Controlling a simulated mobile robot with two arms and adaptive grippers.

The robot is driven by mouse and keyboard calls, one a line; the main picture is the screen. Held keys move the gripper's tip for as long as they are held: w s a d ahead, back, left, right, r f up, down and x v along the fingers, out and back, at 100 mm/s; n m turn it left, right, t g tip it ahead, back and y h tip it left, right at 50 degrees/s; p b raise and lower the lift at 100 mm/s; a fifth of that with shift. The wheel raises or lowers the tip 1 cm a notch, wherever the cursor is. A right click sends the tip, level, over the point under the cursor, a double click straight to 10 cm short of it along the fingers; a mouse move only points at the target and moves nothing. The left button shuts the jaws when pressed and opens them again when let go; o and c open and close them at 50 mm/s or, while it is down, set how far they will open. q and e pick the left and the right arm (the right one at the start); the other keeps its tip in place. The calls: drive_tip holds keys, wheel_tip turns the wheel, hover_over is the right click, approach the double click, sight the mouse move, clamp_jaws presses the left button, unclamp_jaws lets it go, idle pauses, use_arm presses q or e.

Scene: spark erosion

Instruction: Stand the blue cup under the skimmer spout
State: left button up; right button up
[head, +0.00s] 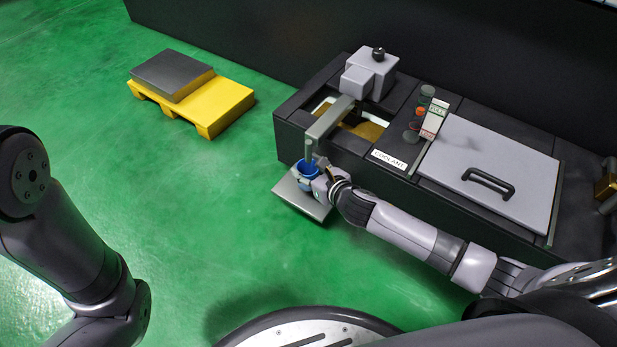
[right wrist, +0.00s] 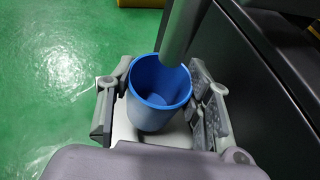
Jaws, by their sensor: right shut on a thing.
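The blue cup (head: 307,169) is at the left end of the dark coolant tank, below the grey skimmer spout (head: 309,148). My right gripper (head: 318,181) is shut on it. In the right wrist view the cup (right wrist: 148,118) stands upright between the two fingers (right wrist: 157,108), its open mouth up, and looks empty. The spout's tube (right wrist: 181,32) comes down at the cup's far right rim and overlaps it there. A light grey plate (head: 303,199) lies below the cup; I cannot tell whether the cup touches it. My left gripper is outside the view.
The coolant tank (head: 345,150) carries the skimmer's grey housing (head: 371,75), a lid with a black handle (head: 489,183) and small coloured parts. A yellow pallet (head: 228,104) with a grey slab (head: 172,75) stands at the far left. The green floor between is clear.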

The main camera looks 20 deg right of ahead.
drive_tip(key=shift+f+b, duration=0.5)
drive_tip(key=shift+f, duration=0.45)
drive_tip(key=shift+f+b, duration=0.3)
drive_tip(key=shift+b, duration=0.05)
drive_tip(key=shift+r, duration=0.1)
drive_tip(key=o, duration=1.1)
